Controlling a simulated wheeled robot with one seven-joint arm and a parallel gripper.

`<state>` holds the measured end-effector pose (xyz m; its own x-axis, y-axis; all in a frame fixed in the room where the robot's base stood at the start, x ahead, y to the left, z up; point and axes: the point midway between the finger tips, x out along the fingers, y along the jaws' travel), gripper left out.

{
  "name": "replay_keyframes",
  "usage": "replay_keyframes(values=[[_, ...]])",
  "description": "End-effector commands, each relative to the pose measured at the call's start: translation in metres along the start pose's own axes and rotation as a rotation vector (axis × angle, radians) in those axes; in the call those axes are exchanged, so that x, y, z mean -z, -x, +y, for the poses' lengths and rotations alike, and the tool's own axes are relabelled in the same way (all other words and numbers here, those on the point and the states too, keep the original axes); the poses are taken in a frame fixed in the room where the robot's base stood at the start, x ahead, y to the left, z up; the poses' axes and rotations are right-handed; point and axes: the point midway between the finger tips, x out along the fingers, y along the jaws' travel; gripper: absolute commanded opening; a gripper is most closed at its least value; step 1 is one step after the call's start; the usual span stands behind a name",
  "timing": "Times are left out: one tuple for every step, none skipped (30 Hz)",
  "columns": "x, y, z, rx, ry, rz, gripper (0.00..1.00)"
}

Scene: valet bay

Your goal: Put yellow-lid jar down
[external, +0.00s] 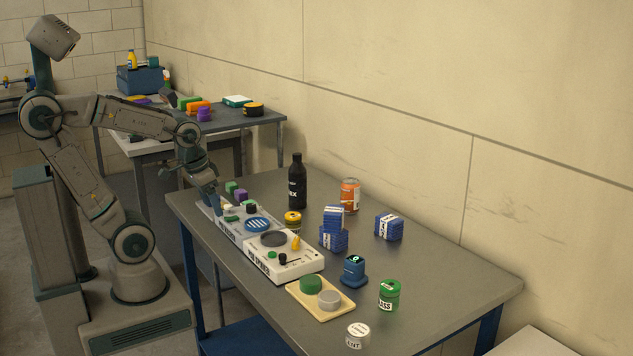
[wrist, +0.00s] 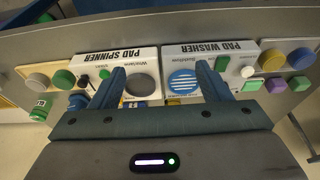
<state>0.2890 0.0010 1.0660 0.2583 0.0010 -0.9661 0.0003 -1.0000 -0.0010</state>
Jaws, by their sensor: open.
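The yellow-lid jar (external: 293,219) is a small, dark-banded jar with a yellow lid. In the external view it stands upright just behind the pad washer (external: 258,226), apart from my gripper (external: 217,208). In the wrist view a small yellow patch between the fingers, low in the picture, may be its lid; most of it is hidden there. My gripper is over the far left end of the machines. In the wrist view my gripper (wrist: 160,71) has its two fingers wide apart with nothing held between them.
The pad spinner (external: 285,262) sits beside the washer. A black bottle (external: 297,182), an orange can (external: 349,194), blue boxes (external: 334,237), a blue dispenser (external: 354,271), a green jar (external: 389,295) and a cream tray (external: 322,314) stand around.

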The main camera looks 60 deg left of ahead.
Motion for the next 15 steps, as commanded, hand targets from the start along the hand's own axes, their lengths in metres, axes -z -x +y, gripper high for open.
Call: replay_keyframes(values=[[0.000, 0.000, 0.000, 0.000, 0.000, 0.000, 0.70], [0.000, 0.000, 0.000, 0.000, 0.000, 0.000, 0.70], [0.000, 0.000, 0.000, 0.000, 0.000, 0.000, 0.70], [0.000, 0.000, 0.000, 0.000, 0.000, 0.000, 0.70], [0.000, 0.000, 0.000, 0.000, 0.000, 0.000, 0.70], [0.000, 0.000, 0.000, 0.000, 0.000, 0.000, 0.70], [0.001, 0.000, 0.000, 0.000, 0.001, 0.000, 0.70], [0.001, 0.000, 0.000, -0.001, 0.002, -0.001, 0.70], [0.001, -0.001, 0.000, -0.002, 0.009, -0.004, 0.70], [0.001, -0.001, 0.000, -0.004, 0.020, -0.009, 0.70], [0.001, -0.003, 0.000, -0.008, 0.036, -0.016, 0.70], [0.002, -0.005, 0.000, -0.016, 0.068, -0.030, 0.70], [0.003, -0.008, 0.001, -0.023, 0.099, -0.043, 0.70], [0.004, -0.011, 0.001, -0.034, 0.137, -0.058, 0.70], [0.005, -0.015, 0.002, -0.051, 0.199, -0.082, 0.70]])
